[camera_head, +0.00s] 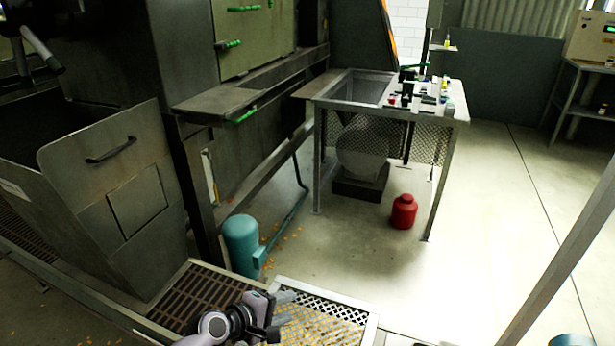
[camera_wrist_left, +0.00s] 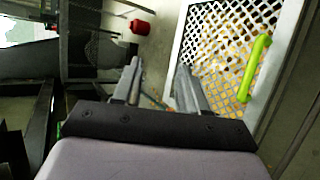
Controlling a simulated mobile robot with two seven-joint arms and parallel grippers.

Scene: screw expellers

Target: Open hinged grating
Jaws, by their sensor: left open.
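The hinged grating, a pale-framed mesh panel (camera_head: 355,310), lies low at the bottom centre of the head view, with yellow-orange bits showing through it. In the left wrist view the grating (camera_wrist_left: 205,40) fills the upper right, and a bright yellow-green handle (camera_wrist_left: 254,68) is on its mesh. I cannot make out the handle in the head view. My left gripper (camera_head: 284,308) is over the grating's left part and hides some of it. In the wrist view its two fingers (camera_wrist_left: 157,84) are apart with nothing between them, left of the handle. My right gripper is not in view.
A brown slatted floor grate (camera_head: 205,295) lies left of the grating, beside a grey metal bin (camera_head: 120,190). A teal cylinder (camera_head: 241,245) stands behind it. A table (camera_head: 455,115) and a red canister (camera_head: 403,212) are farther back. Open floor lies to the right.

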